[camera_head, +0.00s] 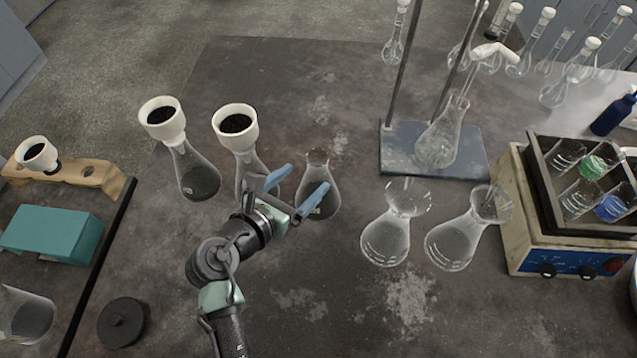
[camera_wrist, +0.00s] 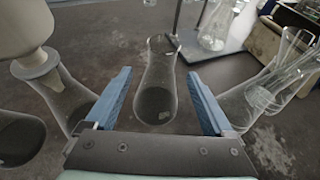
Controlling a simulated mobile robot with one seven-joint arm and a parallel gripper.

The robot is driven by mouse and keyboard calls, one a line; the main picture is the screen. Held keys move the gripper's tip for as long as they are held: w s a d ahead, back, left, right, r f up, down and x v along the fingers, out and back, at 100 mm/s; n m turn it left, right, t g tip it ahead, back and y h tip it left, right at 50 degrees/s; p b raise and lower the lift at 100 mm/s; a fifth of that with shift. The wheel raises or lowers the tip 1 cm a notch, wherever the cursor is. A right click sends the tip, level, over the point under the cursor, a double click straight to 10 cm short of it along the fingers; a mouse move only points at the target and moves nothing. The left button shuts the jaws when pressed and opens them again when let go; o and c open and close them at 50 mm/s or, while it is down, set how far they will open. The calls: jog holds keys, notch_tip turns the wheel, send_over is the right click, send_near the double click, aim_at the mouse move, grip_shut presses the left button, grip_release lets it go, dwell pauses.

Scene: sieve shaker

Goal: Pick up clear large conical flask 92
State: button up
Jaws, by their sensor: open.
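Several clear conical flasks stand on the dark worn table; I cannot read which is number 92. One open flask with a dark lower part (camera_head: 318,190) is just ahead of my gripper (camera_head: 294,193). In the wrist view this flask (camera_wrist: 157,85) stands upright between the two blue fingers of my gripper (camera_wrist: 160,100), which are open and apart from it. Two similar flasks with white funnel-like tops (camera_head: 196,172) (camera_head: 247,165) stand to its left; one is partly hidden by my gripper. Two clear empty-looking flasks (camera_head: 386,235) (camera_head: 468,232) stand to its right.
A retort stand with a blue base (camera_head: 392,155) bears another flask (camera_head: 437,140) at the back. A shaker box (camera_head: 560,256) holding bottles is on the right. A wooden rack (camera_head: 80,172), teal box (camera_head: 50,234) and black disc (camera_head: 121,323) lie left. The front middle is clear.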

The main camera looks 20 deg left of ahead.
aim_at(312, 173)
jog(key=x, duration=0.4)
jog(key=shift+w+d, duration=0.1)
jog(key=shift+w, duration=0.1)
jog(key=shift+f+b+x, duration=0.15)
jog(key=shift+x, duration=1.15)
jog(key=shift+f+b+x, duration=0.15)
jog(key=shift+f+x, duration=0.05)
jog(key=shift+x, duration=1.15)
jog(key=shift+s, duration=0.15)
jog(key=shift+c, duration=0.3)
grip_shut()
jog(key=shift+r, duration=0.1)
